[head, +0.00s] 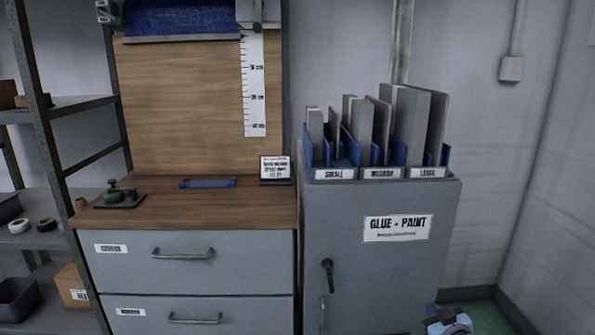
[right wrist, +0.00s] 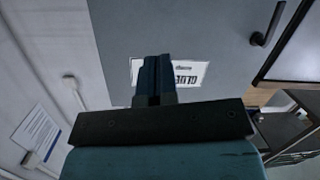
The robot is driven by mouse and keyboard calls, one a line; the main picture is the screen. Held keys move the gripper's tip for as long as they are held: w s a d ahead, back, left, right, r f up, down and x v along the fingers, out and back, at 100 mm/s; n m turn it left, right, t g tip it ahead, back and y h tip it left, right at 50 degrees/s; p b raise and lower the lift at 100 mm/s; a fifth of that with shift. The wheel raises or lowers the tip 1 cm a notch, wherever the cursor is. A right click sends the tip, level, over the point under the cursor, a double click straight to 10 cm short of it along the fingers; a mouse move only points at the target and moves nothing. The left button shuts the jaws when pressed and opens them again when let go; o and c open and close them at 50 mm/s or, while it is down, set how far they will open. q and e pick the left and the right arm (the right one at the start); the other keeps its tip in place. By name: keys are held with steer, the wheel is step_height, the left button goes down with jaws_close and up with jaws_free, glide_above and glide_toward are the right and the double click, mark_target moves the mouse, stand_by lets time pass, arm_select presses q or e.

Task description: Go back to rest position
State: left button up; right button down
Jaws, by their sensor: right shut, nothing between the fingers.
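My right gripper (right wrist: 154,62) is shut and empty in the right wrist view. Its dark fingers are together in front of the grey cabinet door and overlap the white GLUE + PAINT label (right wrist: 190,74). In the head view, part of the right gripper or wrist (head: 449,320) shows at the bottom edge, low in front of the cabinet's right side. It touches nothing that I can see. My left gripper is in neither view.
The grey cabinet (head: 345,240) carries a blue rack (head: 385,173) of upright grey panels, labelled small, medium and large. To its left is a wooden workbench (head: 235,205) with drawers, a blue bar (head: 208,183) and a green tool (head: 120,196). Shelving (head: 45,115) stands far left.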

steer(key=s+a+g+y, duration=0.1)
steer(key=s+a+y, duration=0.1)
steer(key=s+a, duration=0.6)
steer(key=s+a+y, duration=0.1)
steer(key=s+a, duration=0.3)
steer(key=s, duration=0.9)
steer(key=s+a+g+y, duration=0.1)
steer(key=s+a+y, duration=0.1)
steer(key=s+a, duration=0.6)
arm_select(q)
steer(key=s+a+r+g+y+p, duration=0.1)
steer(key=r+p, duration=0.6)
steer(key=p, duration=0.9)
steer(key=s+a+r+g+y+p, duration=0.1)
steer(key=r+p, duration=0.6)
steer(key=p, duration=0.9)
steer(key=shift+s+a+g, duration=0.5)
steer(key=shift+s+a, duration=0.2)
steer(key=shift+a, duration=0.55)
arm_select(e)
steer(key=s+d+r+g+h, duration=0.1)
steer(key=s+d+r, duration=0.2)
steer(key=r, duration=0.4)
steer(key=s+d+r+g+h, duration=0.1)
steer(key=s+d+r, duration=0.2)
steer(key=r, duration=0.5)
steer(key=shift+m+g+h, duration=0.3)
steer(key=shift+m+h, duration=0.1)
steer(key=shift+f, duration=0.15)
steer(key=shift+w, duration=0.1)
